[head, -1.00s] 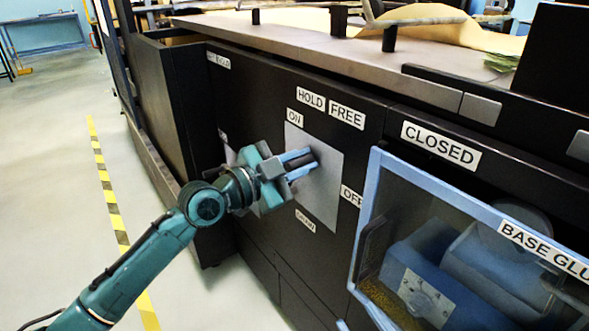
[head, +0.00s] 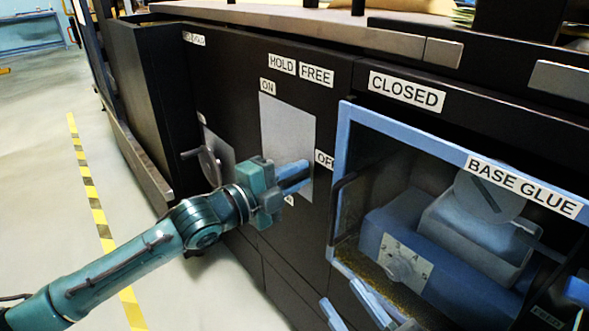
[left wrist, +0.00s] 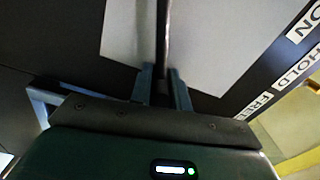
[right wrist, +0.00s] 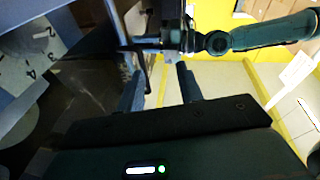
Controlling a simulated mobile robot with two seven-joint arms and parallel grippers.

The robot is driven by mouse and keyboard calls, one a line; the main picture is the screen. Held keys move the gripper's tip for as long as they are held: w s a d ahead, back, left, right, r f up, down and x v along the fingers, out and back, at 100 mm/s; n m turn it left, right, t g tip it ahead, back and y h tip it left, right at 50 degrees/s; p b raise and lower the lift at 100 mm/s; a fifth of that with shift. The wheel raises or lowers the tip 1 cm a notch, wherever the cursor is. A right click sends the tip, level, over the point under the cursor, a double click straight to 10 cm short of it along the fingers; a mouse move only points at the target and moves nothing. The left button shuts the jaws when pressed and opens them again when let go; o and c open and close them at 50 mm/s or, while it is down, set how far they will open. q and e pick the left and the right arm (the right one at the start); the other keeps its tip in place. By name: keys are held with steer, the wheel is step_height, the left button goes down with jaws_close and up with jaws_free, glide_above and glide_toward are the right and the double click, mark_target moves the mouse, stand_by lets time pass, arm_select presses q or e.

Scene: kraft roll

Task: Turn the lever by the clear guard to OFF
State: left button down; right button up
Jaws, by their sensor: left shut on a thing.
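The lever (left wrist: 163,40) shows in the left wrist view as a dark bar between the fingers of my left gripper (left wrist: 160,88). In the head view my left gripper (head: 295,178) hides it, over the lower right part of a grey plate (head: 285,125). The OFF label (head: 324,160) is just right of the fingertips; the ON label (head: 268,87) is at the plate's upper left. The clear guard (head: 345,150), blue-framed, stands right of the plate. My right gripper (head: 352,308) is open and low in front of the guard; its spread fingers (right wrist: 160,88) show in the right wrist view.
Another lever (head: 210,165) on a smaller plate is to the left. HOLD and FREE labels (head: 300,70) are above the plate. A CLOSED label (head: 406,90) is above the guard, and a numbered dial (head: 405,265) is behind it. Floor at left is free.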

arm_select(q)
steer(key=shift+s+f, duration=0.1)
steer(key=shift+f, duration=0.15)
arm_select(e)
steer(key=shift+r, duration=0.3)
arm_select(q)
steer(key=c, duration=1.3)
jaws_free()
arm_select(e)
steer(key=shift+f, duration=0.25)
arm_select(q)
steer(key=p+v, duration=0.3)
steer(key=v, duration=1)
arm_select(e)
steer(key=shift+s+d+f+n, duration=0.15)
steer(key=shift+s+d+n, duration=0.1)
steer(key=shift+n, duration=0.15)
